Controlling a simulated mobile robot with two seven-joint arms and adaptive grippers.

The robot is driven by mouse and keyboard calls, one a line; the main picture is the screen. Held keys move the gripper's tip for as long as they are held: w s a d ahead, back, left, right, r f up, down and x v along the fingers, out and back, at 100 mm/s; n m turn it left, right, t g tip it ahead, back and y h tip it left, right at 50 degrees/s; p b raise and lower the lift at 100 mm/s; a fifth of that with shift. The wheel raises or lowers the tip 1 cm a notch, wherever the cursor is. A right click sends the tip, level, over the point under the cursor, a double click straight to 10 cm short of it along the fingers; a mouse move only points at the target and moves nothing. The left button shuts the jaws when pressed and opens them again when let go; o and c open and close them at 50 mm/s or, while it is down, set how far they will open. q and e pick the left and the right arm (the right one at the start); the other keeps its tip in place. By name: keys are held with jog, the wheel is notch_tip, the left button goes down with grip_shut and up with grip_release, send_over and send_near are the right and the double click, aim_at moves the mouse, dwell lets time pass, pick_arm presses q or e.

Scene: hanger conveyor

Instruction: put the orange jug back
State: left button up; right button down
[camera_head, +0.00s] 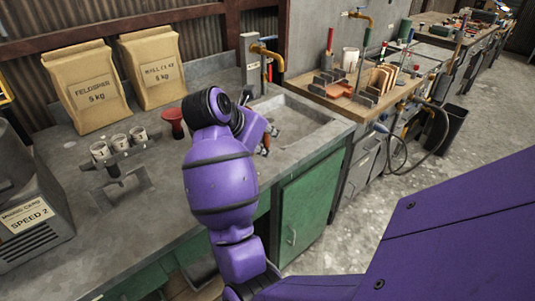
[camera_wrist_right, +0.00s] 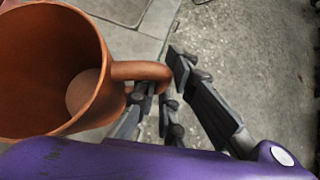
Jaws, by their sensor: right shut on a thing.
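The orange jug (camera_wrist_right: 38,60) fills the left of the right wrist view, its open mouth toward the camera and its inside looking empty. Its handle points right, between the dark fingers of my right gripper (camera_wrist_right: 158,88), which is shut on the handle. In the head view my purple right arm hides most of the gripper and jug, near the left end of the sink. My left gripper is in neither view.
The sink (camera_head: 305,128) with a brass tap (camera_head: 266,52) is set in the grey counter. A red funnel-like cup (camera_head: 174,124), a rack of small cups (camera_head: 120,143) and two paper sacks (camera_head: 85,88) stand left of my arm. A wooden bench (camera_head: 338,98) with dividers stands beyond.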

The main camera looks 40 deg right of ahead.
jog(key=w+d+f, duration=0.2)
jog(key=f, duration=0.1)
jog(key=w+d+f, duration=0.2)
jog(key=d+f, duration=0.1)
jog(key=f, duration=0.1)
jog(key=w+d+f, duration=0.1)
jog(key=d+f, duration=0.1)
jog(key=f, duration=0.2)
jog(key=shift+w+d, duration=0.3)
jog(key=shift+w, duration=0.1)
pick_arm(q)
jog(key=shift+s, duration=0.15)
pick_arm(e)
jog(key=shift+f, duration=0.1)
